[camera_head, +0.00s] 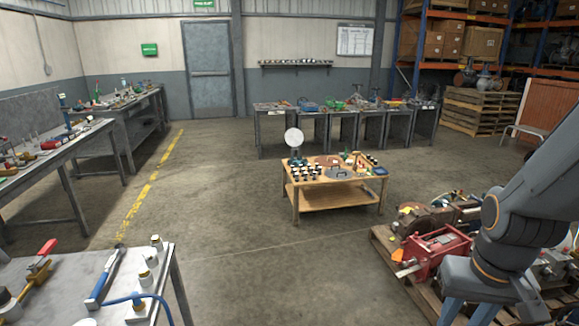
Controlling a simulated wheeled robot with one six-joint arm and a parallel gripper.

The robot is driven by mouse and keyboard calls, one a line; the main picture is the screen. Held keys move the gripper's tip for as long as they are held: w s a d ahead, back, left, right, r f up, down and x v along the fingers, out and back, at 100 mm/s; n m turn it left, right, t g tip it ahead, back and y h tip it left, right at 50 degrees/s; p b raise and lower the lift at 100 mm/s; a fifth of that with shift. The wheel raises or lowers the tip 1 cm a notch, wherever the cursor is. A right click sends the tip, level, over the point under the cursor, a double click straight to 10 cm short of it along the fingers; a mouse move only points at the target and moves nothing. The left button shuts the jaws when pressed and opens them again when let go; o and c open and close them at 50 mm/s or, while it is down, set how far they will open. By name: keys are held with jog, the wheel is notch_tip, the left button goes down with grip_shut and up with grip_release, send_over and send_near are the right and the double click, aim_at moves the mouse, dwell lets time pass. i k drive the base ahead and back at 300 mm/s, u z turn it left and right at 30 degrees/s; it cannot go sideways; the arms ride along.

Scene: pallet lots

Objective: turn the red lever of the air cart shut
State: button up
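A red-handled lever (48,247) on a yellow, brass-like fitting stands on the grey metal top (65,280) at the lower left. Its handle is tilted up to the right. I cannot tell from here whether this grey-topped stand is the air cart. My arm comes in from the right edge and bends down. At its low end, two blue-grey parts that look like the fingers of my gripper (468,314) run off the bottom edge. Their tips are hidden, so their opening is unclear. They are far to the right of the lever.
A blue-handled tool (105,277), a blue hose (152,297) and several pale-capped fittings share the grey top. A wooden table (335,192) with small parts stands mid-floor. A pallet with red machinery (435,250) lies near my arm. The concrete floor (260,260) between is clear.

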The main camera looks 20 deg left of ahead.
aim_at(52, 244)
jog(key=u, duration=0.4)
jog(key=i, duration=1.7)
jog(key=u, duration=1.65)
jog(key=i, duration=0.85)
jog(key=u, duration=1.25)
jog(key=i, duration=0.3)
jog(key=u, duration=0.2)
